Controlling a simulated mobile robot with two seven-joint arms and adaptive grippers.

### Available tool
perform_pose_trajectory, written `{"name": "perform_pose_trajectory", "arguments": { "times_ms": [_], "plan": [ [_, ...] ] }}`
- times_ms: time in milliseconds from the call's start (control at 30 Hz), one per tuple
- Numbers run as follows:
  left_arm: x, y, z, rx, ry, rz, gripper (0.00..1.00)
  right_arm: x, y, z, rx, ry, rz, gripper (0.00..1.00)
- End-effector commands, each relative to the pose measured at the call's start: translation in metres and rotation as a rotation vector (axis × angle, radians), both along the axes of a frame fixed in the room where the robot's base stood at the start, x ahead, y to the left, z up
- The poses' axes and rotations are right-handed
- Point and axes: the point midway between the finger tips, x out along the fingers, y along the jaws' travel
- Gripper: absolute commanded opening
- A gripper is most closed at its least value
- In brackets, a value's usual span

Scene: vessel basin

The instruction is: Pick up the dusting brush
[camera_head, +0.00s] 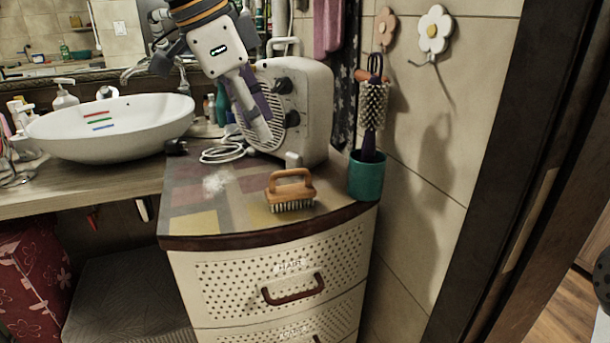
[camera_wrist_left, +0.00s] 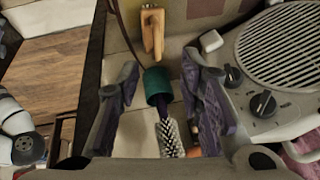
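Two brushes are in view, and I cannot tell which is the dusting brush. A round bristle brush (camera_head: 373,106) stands upright, handle down, in a green cup (camera_head: 367,176) at the cabinet's right rear. A wooden-handled brush (camera_head: 291,190) lies bristles down on the cabinet top. My left gripper (camera_head: 258,122) is in front of the heater, left of the round brush and apart from both. In the left wrist view its fingers (camera_wrist_left: 160,75) are spread and empty, with the cup (camera_wrist_left: 157,88) and round brush (camera_wrist_left: 168,138) seen between them. My right gripper is not in view.
A cream heater (camera_head: 300,105) with knobs and a white cord (camera_head: 223,152) stands behind on the cabinet (camera_head: 283,268). A white basin (camera_head: 110,130) is at left. The tiled wall (camera_head: 430,180) is close to the cup's right. The front left cabinet top is clear.

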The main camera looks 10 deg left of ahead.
Motion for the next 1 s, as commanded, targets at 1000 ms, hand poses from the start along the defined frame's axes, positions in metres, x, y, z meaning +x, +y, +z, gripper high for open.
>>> {"name": "perform_pose_trajectory", "arguments": {
  "times_ms": [1000],
  "plan": [
    [0.045, -0.036, -0.102, 0.0, -0.006, -0.001, 0.25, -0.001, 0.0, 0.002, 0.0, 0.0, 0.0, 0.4]
  ]
}}
